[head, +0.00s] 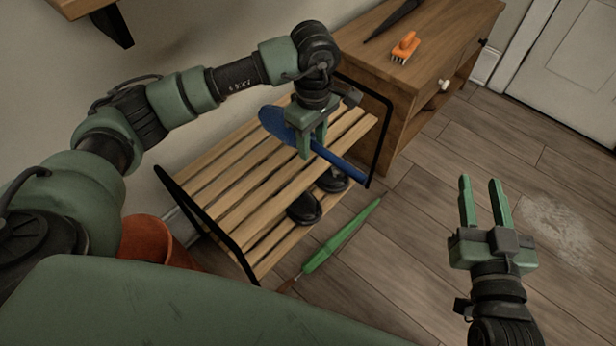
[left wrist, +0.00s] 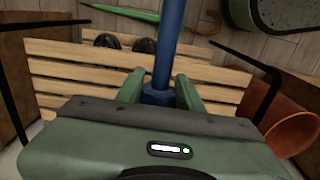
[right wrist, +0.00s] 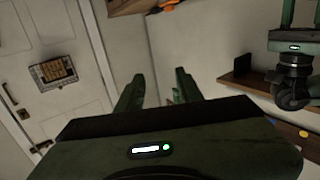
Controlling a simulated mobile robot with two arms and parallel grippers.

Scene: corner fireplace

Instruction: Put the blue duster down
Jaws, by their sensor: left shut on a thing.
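The blue duster has a broad blue head (head: 277,124) and a long blue handle (head: 345,168). My left gripper (head: 312,146) is shut around the handle near the head. The duster is over the top slats of a wooden shoe rack (head: 225,195); I cannot tell whether it touches them. In the left wrist view the blue handle (left wrist: 168,50) runs up between the fingers, and the head is hidden. My right gripper (head: 481,184) is open and empty above the floor on the right; its fingers also show in the right wrist view (right wrist: 157,90).
Dark shoes (head: 304,208) sit low in the rack. A green closed umbrella (head: 340,238) lies on the floor beside it. A terracotta pot (head: 150,245) stands at its left. A wooden cabinet (head: 450,40) bears an orange brush (head: 405,46). A pale dusty patch (head: 560,228) marks otherwise open floor.

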